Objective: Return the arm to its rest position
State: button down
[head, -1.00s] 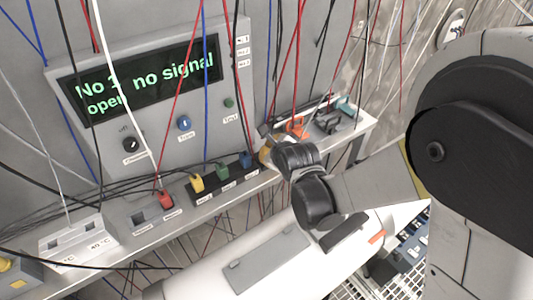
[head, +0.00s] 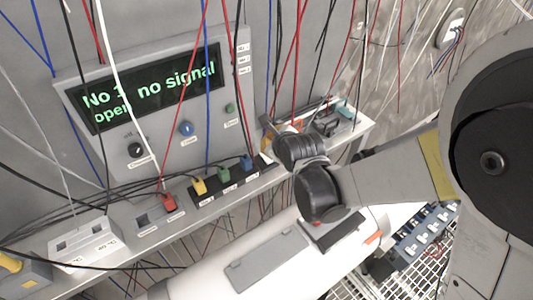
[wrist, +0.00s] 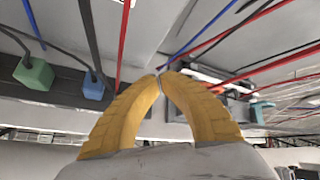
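My arm reaches from the right side of the head view toward the shelf in front of the grey panel. In the wrist view the two yellow fingers of my gripper (wrist: 161,75) curve inward and their tips meet. I see nothing held between them. In the head view my wrist joints largely hide the fingers, near the right part of the shelf.
The panel display (head: 145,85) reads "No 1 no signal" and "open". Red (head: 169,203), yellow (head: 199,186), green (head: 223,174) and blue (head: 246,162) plugs line the shelf (head: 130,235). Hanging cables cross the space. A wire basket (head: 430,270) is at lower right.

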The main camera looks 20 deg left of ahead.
jog(key=shift+r, duration=0.2)
dwell(0.3)
jog(key=s+d+r+n+h, duration=0.25)
jog(key=d+r+n, duration=0.2)
jog(key=d, duration=0.55)
jog(key=s+d+r+n+h, duration=0.1)
jog(key=s+d+r+n, duration=0.3)
jog(key=d, duration=0.5)
jog(key=s+d+n+g+h, duration=0.2)
jog(key=s+d+n+h, duration=0.1)
jog(key=s+d+n, duration=1.15)
notch_tip(320, 180, down, 26)
jog(key=m+b, duration=0.2)
jog(key=b, duration=2.4)
jog(key=shift+d+r+y, duration=0.2)
jog(key=shift+d+y, duration=0.15)
jog(key=shift+d, duration=0.05)
jog(key=shift+r, duration=0.1)
